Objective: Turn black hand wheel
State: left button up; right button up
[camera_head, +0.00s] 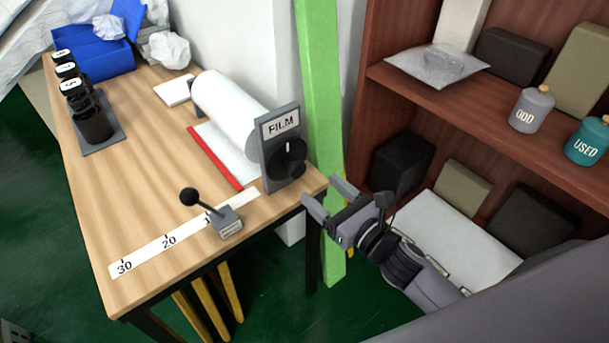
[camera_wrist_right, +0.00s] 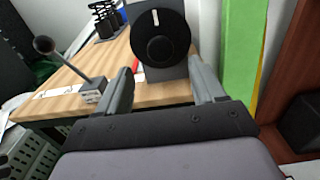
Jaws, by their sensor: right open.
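The black hand wheel (camera_head: 291,158) is mounted on the front of a grey upright plate labelled FILM (camera_head: 281,126), at the right end of the wooden table. In the right wrist view the wheel (camera_wrist_right: 160,38) faces the camera, with a white mark near its top. My right gripper (camera_head: 324,197) is open and empty, to the right of and below the wheel, apart from it. In the right wrist view the wheel shows beyond and between the two fingers (camera_wrist_right: 160,88). My left gripper is not in view.
A small lever with a black knob (camera_head: 189,197) stands on the table (camera_head: 150,220) left of the wheel. A white film roll (camera_head: 228,112) lies behind the plate. A green post (camera_head: 320,100) rises close beside it. A brown shelf (camera_head: 480,125) with jars is at right.

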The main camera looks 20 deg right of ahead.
aim_at(299, 170)
jog(key=shift+x, duration=3.5)
jog(key=c, duration=1)
